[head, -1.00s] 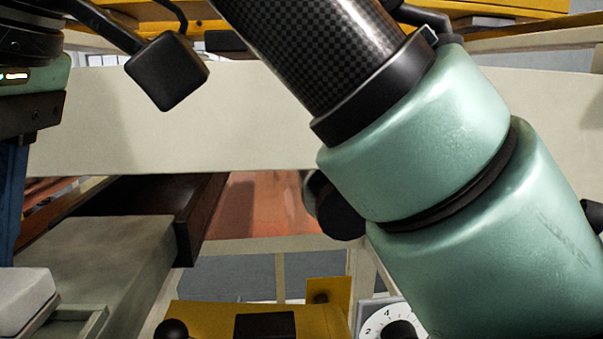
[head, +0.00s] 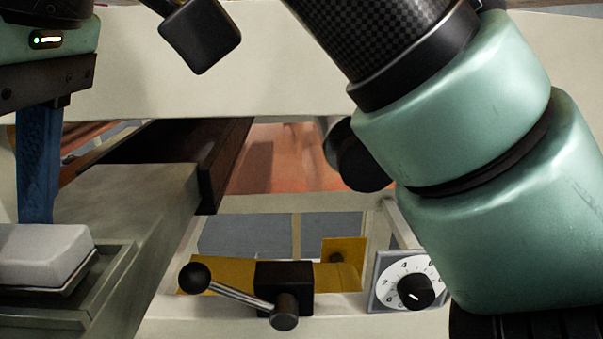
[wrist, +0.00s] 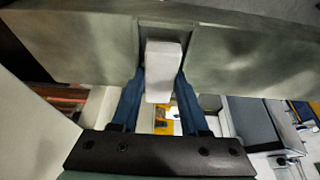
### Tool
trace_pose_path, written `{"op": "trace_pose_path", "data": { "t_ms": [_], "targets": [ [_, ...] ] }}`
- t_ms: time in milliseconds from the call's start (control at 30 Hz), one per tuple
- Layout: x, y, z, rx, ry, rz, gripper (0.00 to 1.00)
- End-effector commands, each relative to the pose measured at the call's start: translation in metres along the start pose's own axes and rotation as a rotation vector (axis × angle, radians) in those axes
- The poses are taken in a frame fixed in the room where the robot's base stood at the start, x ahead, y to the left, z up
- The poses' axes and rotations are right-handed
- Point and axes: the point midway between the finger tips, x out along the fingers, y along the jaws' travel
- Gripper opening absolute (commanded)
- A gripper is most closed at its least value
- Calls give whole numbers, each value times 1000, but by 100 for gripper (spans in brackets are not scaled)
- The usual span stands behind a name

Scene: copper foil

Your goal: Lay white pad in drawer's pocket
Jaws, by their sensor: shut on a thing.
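The white pad (wrist: 164,62) is a pale block between the two blue fingers of my gripper (wrist: 161,82) in the wrist view, and the gripper is shut on it. Its far end is at a notch-like pocket (wrist: 187,29) in the grey-green drawer (wrist: 85,45). In the head view the white pad (head: 40,254) is at the lower left, over a framed recess in the drawer (head: 135,190), cut by the frame edge. My gripper (head: 38,212) points down just behind it, its fingertips hidden. I cannot tell whether the pad touches the pocket floor.
A cream beam (head: 210,80) crosses behind. A dark rail (head: 222,165) runs beside the drawer, with an orange panel (head: 290,165) to its right. A black-knobbed lever (head: 235,290) and a white dial (head: 410,283) stand at the front. My arm fills the right side.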

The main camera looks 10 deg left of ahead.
Motion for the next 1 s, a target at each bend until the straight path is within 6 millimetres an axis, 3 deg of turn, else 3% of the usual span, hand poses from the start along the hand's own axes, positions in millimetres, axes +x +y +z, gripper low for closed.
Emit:
{"op": "trace_pose_path", "data": {
  "t_ms": [900,933,1000],
  "targets": [
    [18,0,8,-3,-10,-2,0],
    [18,0,8,-3,-10,-2,46],
    [18,0,8,-4,-10,-2,59]
  ]
}}
